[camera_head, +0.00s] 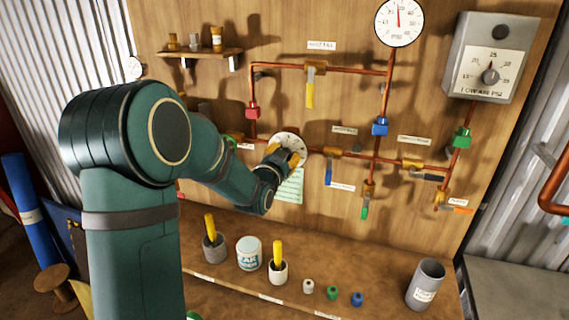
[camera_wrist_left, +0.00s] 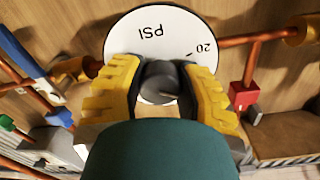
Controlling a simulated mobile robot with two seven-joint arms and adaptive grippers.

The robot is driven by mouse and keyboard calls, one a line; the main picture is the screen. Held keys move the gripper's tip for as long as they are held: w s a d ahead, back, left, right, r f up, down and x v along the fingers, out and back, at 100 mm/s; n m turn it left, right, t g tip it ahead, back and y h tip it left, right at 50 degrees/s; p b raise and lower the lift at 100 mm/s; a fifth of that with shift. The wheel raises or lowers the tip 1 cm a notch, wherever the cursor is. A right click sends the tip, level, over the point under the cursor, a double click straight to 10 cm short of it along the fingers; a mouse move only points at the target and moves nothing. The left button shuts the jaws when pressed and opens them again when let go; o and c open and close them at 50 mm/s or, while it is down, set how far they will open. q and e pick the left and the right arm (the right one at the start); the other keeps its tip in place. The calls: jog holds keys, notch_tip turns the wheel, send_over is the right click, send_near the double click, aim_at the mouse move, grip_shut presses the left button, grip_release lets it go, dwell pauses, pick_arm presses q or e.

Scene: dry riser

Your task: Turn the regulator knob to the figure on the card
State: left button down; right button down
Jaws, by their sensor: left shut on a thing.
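The regulator dial (camera_head: 289,141) is a white disc on the wooden board, partly hidden by my left gripper (camera_head: 285,160). In the left wrist view the dial (camera_wrist_left: 157,30) shows "PSI" upside down and a "20" at the right. The dark grey regulator knob (camera_wrist_left: 160,79) stands in front of it, between the yellow fingers of my left gripper (camera_wrist_left: 164,84), which is shut on it. A pale green card (camera_head: 290,188) hangs just below the dial, partly covered by the gripper; its writing is too small to read. My right gripper is not in view.
Copper pipes with coloured valves surround the dial. A round gauge (camera_head: 399,21) is above right. A grey "LOW AIR PSI" box (camera_head: 497,45) has its own small knob. The shelf below holds cups (camera_head: 214,249), a can (camera_head: 249,253), small coloured caps (camera_head: 332,292) and a grey cylinder (camera_head: 425,284).

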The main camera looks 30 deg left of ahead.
pick_arm(q)
jog(key=shift+m+b, duration=0.65)
jog(key=shift+m, duration=0.55)
jog(key=shift+m+b, duration=0.4)
jog(key=shift+m, duration=0.6)
jog(key=c, duration=0.6)
grip_release()
jog(key=shift+o, duration=0.2)
jog(key=shift+s, duration=0.1)
jog(key=v, duration=1.1)
jog(key=shift+s, duration=0.4)
